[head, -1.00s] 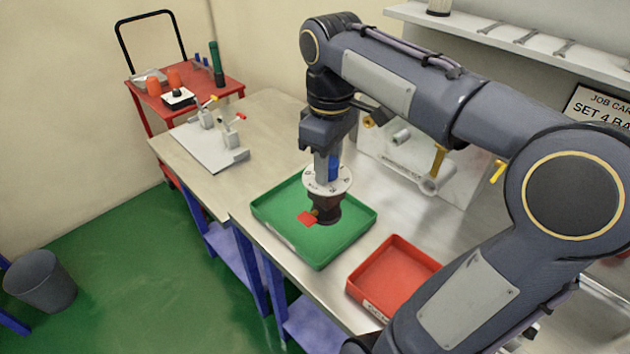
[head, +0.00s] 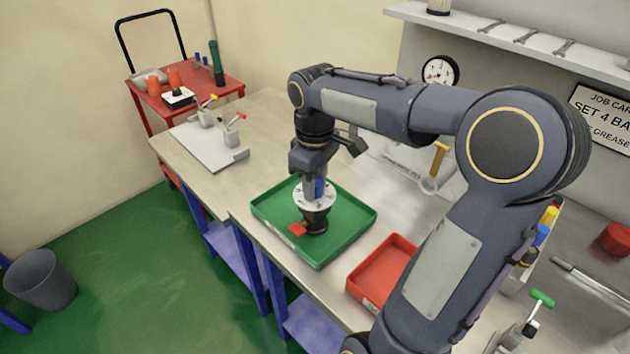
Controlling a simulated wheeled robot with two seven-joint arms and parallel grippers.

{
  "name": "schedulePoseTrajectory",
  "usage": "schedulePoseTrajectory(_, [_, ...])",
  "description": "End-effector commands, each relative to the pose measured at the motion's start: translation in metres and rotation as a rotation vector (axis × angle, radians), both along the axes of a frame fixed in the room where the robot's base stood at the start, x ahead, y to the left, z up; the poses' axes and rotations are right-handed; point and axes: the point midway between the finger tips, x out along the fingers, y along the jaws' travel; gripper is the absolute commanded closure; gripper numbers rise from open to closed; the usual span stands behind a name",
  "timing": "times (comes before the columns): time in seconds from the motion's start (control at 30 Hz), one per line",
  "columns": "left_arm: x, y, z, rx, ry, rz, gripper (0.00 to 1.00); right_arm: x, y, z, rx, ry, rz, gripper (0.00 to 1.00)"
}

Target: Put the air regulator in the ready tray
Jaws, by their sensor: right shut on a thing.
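The air regulator (head: 315,218) has a dark body, a white dial plate, a blue knob and a red tag at its side. It is upright inside the outline of the green tray (head: 275,239), which I take as the ready tray; its label is too small to read. I cannot tell whether its base touches the tray floor. My right gripper (head: 315,189) points down from above and is shut on the regulator at its blue knob. My left gripper is not in view.
A red tray (head: 356,288) stands right of the green tray, partly behind my right arm. A red cart (head: 200,98) stands beyond. A gauge (head: 440,71) hangs on the back wall.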

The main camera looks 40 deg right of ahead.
Motion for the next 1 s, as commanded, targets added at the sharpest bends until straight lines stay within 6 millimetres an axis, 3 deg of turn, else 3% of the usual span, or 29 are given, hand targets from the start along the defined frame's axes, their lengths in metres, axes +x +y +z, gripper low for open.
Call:
schedulePoseTrajectory(0.1, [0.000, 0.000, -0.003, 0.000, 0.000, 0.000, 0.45, 0.000, 0.000, -0.004, 0.000, -0.001, 0.000, 1.00])
schedulePoseTrajectory(0.13, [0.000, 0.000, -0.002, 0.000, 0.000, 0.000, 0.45, 0.000, 0.000, -0.003, 0.000, 0.000, 0.000, 0.65])
schedulePoseTrajectory(0.3, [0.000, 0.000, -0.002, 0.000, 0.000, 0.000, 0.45, 0.000, 0.000, -0.003, 0.000, 0.000, 0.000, 0.45])
schedulePoseTrajectory(0.67, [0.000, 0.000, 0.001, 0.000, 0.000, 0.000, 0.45, 0.001, 0.000, 0.005, 0.000, -0.003, 0.000, 0.45])
schedulePoseTrajectory(1.0, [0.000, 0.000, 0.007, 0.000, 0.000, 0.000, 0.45, 0.001, 0.000, 0.072, 0.000, -0.005, 0.001, 0.45])
